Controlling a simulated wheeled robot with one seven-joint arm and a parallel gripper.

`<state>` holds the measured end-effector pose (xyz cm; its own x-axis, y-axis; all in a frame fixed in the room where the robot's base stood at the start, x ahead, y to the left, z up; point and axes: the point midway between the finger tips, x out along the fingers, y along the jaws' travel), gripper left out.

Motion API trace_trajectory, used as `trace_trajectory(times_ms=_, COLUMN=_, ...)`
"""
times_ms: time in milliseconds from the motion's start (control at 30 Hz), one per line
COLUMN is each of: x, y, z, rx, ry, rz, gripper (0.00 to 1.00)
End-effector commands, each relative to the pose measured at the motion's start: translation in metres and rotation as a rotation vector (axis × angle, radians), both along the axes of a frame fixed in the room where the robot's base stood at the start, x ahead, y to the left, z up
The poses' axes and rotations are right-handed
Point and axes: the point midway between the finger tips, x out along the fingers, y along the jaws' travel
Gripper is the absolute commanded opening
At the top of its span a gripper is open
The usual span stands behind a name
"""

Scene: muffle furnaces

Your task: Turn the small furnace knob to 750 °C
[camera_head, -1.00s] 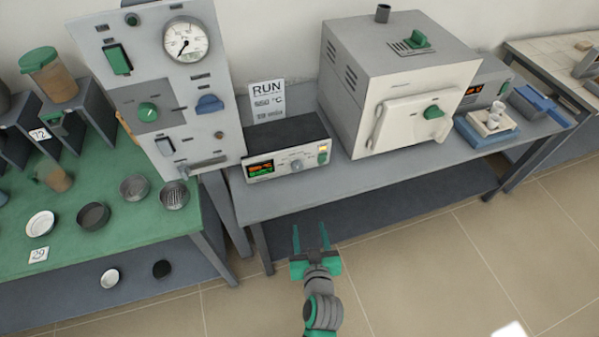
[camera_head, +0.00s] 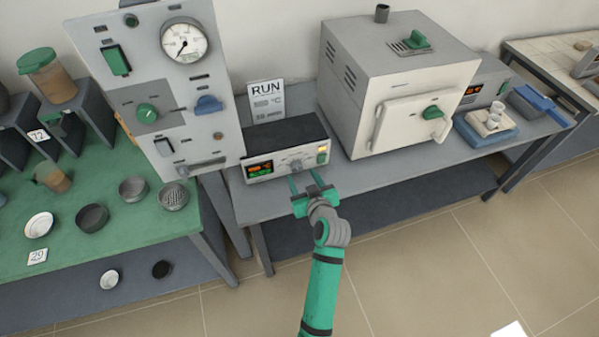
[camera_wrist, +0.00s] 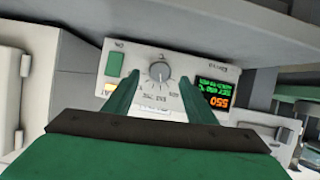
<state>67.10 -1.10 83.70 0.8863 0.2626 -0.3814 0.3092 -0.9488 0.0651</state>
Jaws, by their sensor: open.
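The control box (camera_head: 262,148) has a lit display (camera_head: 259,168) and a round grey knob (camera_head: 295,165) on its pale front. The knob's exact setting is too small to read. My gripper (camera_head: 305,178) is open and empty, just in front of the panel. In the wrist view its fingers (camera_wrist: 157,82) lie on either side of the knob, apparently short of it.
A RUN card (camera_head: 266,98) stands behind the control box. A large furnace (camera_head: 400,85) with a green-handled door stands to the right, and a gauge panel (camera_head: 165,85) to the left. The bench (camera_head: 370,178) is clear in front of the box.

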Motion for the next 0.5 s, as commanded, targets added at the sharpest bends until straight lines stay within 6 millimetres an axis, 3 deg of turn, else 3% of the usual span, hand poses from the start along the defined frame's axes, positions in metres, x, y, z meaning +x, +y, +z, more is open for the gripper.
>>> trace_trajectory(times_ms=200, x=0.027, y=0.008, z=-0.012, rx=0.000, ry=0.001, rz=0.000, gripper=0.51)
trace_trajectory(times_ms=500, x=0.038, y=0.012, z=-0.017, rx=0.000, ry=0.001, rz=0.000, gripper=0.51)
